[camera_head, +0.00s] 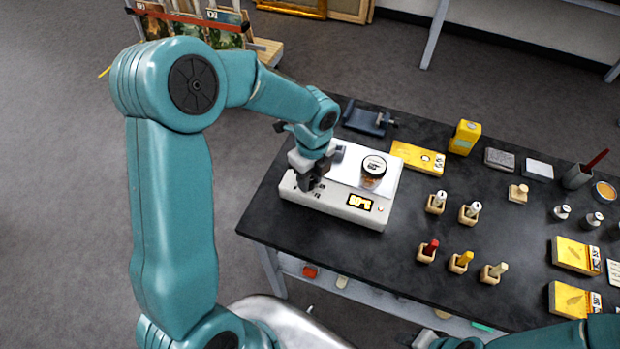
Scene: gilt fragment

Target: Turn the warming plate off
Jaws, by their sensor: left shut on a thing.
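The warming plate (335,208) is a white box with a pale top, standing at the near left of the black table. Its front display (360,202) is lit with yellow digits that look like 50°C. A small jar with a dark-and-white lid (373,170) stands on the right of its top. My left gripper (308,183) points down at the plate's left front part and is shut on a control there, which the fingers hide. At the bottom edge, part of my right arm (560,340) shows; its fingers cannot be made out.
A crate of pictures (225,30) is on the floor behind. The table's near left is bare.

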